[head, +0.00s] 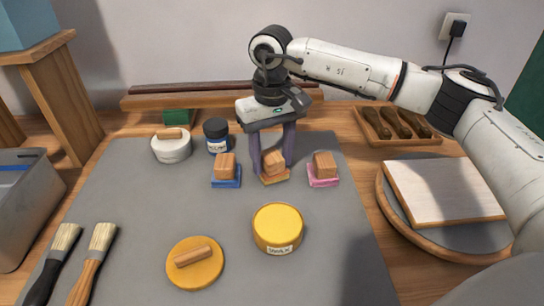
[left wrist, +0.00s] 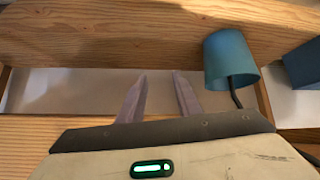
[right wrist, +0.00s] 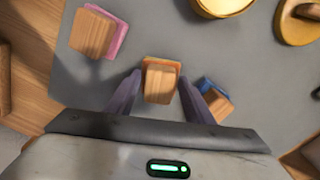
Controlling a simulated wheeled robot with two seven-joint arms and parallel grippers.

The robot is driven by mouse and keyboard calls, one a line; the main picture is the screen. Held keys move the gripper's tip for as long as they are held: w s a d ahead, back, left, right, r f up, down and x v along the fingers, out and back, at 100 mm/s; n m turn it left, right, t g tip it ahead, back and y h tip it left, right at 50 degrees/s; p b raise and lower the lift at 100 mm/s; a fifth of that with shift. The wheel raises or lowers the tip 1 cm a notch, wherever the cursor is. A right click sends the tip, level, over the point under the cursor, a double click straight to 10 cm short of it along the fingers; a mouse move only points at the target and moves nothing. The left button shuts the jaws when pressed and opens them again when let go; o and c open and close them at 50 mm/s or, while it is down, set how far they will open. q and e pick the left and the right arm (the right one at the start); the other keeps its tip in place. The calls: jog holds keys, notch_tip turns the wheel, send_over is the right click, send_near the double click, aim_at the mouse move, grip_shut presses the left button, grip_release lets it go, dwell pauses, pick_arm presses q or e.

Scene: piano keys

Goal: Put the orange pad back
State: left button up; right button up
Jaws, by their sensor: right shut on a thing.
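The orange pad (head: 275,177), a wooden block on a thin orange base, is at the middle of the grey mat (head: 330,230), between the blue pad (head: 226,171) and the pink pad (head: 323,170). My right gripper (head: 273,165) points down and is shut on the orange pad's wooden block. The right wrist view shows the orange pad (right wrist: 161,80) between its fingers. I cannot tell whether its base touches the mat. My left gripper (left wrist: 160,82) shows only in the left wrist view, open and empty, away from the pads.
An open yellow jar (head: 277,228) stands in front of the pads, with a yellow knobbed lid (head: 195,262) to its left. A white lidded pot (head: 172,148) and a dark jar (head: 216,135) stand behind left. Brushes lie front left. A round board is at right.

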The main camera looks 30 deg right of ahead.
aim_at(271, 156)
jog(key=shift+f, duration=0.2)
jog(key=o, duration=1)
jog(key=shift+r, duration=0.1)
notch_tip(271, 156, up, 12)
jog(key=shift+a+r+p, duration=0.1)
jog(key=shift+r+p, duration=0.05)
jog(key=shift+p, duration=0.2)
